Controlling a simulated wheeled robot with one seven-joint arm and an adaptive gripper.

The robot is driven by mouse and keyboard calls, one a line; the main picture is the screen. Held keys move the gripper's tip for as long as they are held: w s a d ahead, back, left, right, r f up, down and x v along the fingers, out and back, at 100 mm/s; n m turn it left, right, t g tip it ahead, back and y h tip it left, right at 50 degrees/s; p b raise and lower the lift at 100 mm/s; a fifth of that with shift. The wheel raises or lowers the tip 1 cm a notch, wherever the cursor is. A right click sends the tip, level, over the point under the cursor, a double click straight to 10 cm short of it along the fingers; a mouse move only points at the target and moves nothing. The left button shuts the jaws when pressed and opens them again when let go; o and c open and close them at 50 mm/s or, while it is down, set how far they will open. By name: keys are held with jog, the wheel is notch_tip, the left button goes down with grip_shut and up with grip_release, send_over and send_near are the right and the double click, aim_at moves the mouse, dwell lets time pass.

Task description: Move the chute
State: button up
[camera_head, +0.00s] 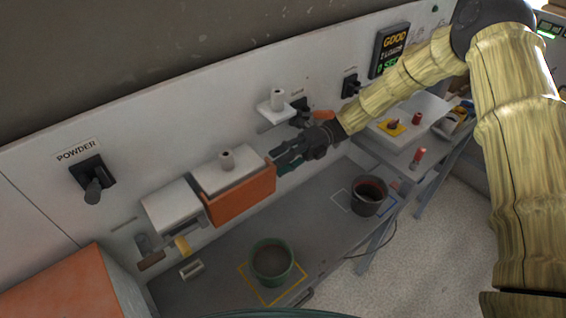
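An orange box-shaped part with a white top (240,201) sticks out from the white wall panel and may be the chute; no label names it. My gripper (275,161) is by the right end of this orange part, fingers pointing left. I cannot tell whether it touches the part, or how far apart the fingers are. A small teal piece (287,168) shows just below the fingers, partly hidden. Another white knob on a small white block (277,107) is on the wall above my gripper.
A green pot (272,264) stands in a yellow outline on the grey bench (225,262). A dark pot (369,196) stands further right. A POWDER switch (94,180) is at left, a grey-white box (172,207) beside the orange part. Bench between the pots is clear.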

jog(key=shift+s+d+f, duration=0.1)
jog(key=shift+d+f, duration=0.1)
jog(key=shift+f, duration=0.2)
jog(key=shift+d, duration=0.1)
jog(key=v, duration=1.1)
jog(key=shift+w+d, duration=0.2)
jog(key=shift+w, duration=0.2)
